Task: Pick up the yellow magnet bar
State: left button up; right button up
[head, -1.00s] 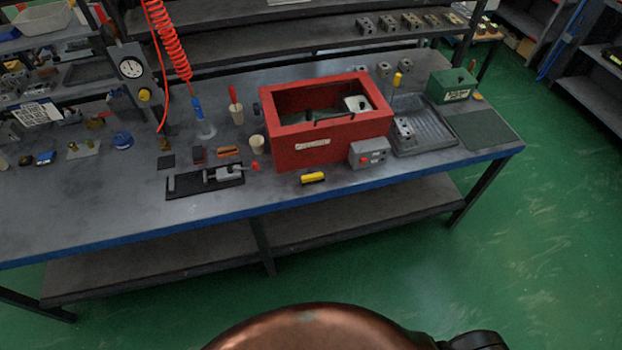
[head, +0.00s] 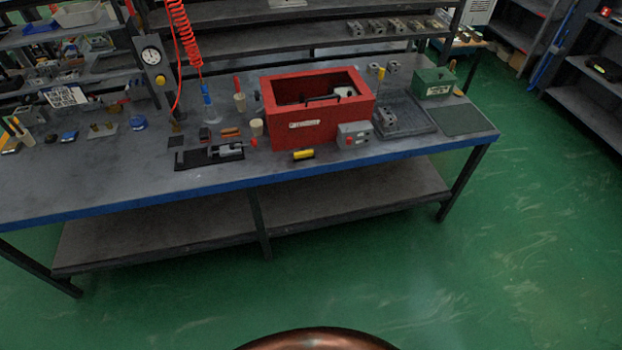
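The yellow magnet bar (head: 304,154) is a short yellow piece with dark ends. It lies on the grey workbench (head: 110,180) close to the blue front edge, just in front of the red open-topped box (head: 300,133). Nothing is touching it from above. Neither of my grippers shows in the head view.
A grey control box (head: 354,134) stands right of the bar, and a dark plate with a clamp (head: 209,156) lies to its left. A dark tray (head: 407,118) and a green box (head: 434,83) are farther right. Green floor in front of the bench is clear.

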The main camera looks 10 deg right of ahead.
aim_at(308, 154)
jog(key=z, duration=0.2)
jog(key=k, duration=0.3)
jog(key=u, duration=1.3)
jog(key=i, duration=1.75)
jog(key=z, duration=0.2)
